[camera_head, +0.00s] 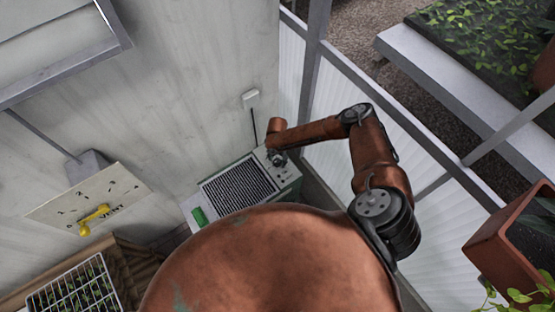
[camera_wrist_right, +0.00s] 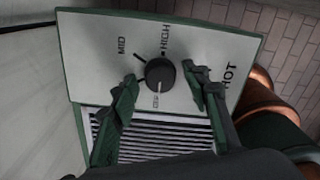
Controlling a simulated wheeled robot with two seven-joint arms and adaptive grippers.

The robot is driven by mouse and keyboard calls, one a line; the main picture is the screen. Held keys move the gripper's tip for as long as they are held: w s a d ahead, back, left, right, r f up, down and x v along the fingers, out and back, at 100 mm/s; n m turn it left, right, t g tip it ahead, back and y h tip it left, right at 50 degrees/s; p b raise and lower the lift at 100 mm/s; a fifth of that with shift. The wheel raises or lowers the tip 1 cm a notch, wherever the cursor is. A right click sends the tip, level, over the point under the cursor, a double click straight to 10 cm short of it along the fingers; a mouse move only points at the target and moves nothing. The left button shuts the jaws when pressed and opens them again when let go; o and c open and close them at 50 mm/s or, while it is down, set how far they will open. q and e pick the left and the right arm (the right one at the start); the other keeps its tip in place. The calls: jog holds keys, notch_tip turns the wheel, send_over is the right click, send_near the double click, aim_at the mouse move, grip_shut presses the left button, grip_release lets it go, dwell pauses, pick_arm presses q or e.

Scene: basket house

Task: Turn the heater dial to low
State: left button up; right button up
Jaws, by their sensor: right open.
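The heater (camera_head: 238,187) stands against the pale wall, with a slatted grille and a light top panel. In the right wrist view its panel (camera_wrist_right: 95,50) bears the words MID, HIGH and HOT. The round black dial (camera_wrist_right: 160,73) sits on this panel, just below HIGH; a small label at its lower edge is too small to read. My right gripper (camera_wrist_right: 160,76) is open, with one dark fingertip on each side of the dial and small gaps showing. In the head view the right gripper (camera_head: 277,158) is over the heater's panel end. My left gripper is out of view.
A wall outlet (camera_head: 251,98) with a cord is above the heater. A VENT board (camera_head: 88,198) with a yellow lever is on the left, above a seedling tray (camera_head: 75,290). Translucent panels and a metal frame (camera_head: 310,75) stand close on the right. A planter (camera_head: 505,235) is at far right.

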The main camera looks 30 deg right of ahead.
jog(key=shift+c, duration=0.5)
jog(key=c, duration=1.1)
jog(key=shift+o, duration=0.2)
jog(key=shift+m, duration=0.4)
jog(key=m+p, duration=0.2)
jog(key=m, duration=0.3)
jog(key=shift+r+m, duration=0.1)
jog(key=shift+m, duration=0.2)
jog(key=m+p, duration=0.2)
jog(key=m, duration=0.3)
jog(key=shift+m+p, duration=0.3)
